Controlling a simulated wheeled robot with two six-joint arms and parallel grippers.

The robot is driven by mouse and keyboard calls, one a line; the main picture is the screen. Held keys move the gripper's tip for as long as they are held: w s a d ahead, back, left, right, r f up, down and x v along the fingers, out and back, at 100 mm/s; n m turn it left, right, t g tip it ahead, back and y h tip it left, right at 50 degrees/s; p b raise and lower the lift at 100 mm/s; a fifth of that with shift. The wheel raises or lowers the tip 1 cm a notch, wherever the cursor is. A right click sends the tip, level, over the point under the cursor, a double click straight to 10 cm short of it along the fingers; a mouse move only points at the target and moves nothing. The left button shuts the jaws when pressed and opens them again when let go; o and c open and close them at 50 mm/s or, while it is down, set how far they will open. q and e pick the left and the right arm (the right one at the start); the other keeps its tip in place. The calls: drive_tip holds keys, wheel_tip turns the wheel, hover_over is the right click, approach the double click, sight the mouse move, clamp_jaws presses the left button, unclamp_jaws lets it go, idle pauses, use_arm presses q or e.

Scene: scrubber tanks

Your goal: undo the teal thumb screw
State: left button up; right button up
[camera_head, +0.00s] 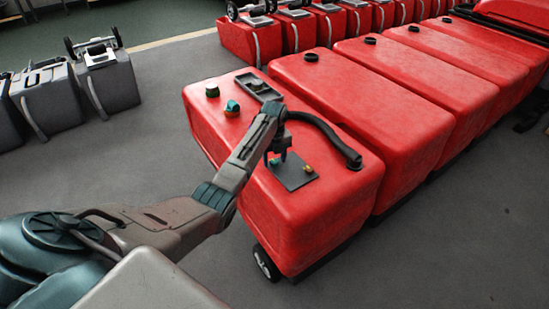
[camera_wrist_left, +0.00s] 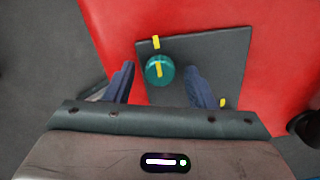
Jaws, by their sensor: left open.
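The teal thumb screw (camera_wrist_left: 163,77) is a round knob with a yellow stripe, on a dark grey plate (camera_wrist_left: 225,60). A yellow mark on the plate sits just above the screw in the left wrist view, nearly in line with its stripe. My left gripper (camera_wrist_left: 160,74) is open, its blue fingers on either side of the screw with a gap to each. In the head view my left gripper (camera_head: 277,159) points down at the plate (camera_head: 294,175) on the nearest red tank (camera_head: 315,225), and largely hides the screw. My right gripper is not in view.
More red tanks (camera_head: 390,95) stand to the right, grey units (camera_head: 105,80) at left. Grey floor between is free.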

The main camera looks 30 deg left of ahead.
use_arm(q)
drive_tip(key=c, duration=1)
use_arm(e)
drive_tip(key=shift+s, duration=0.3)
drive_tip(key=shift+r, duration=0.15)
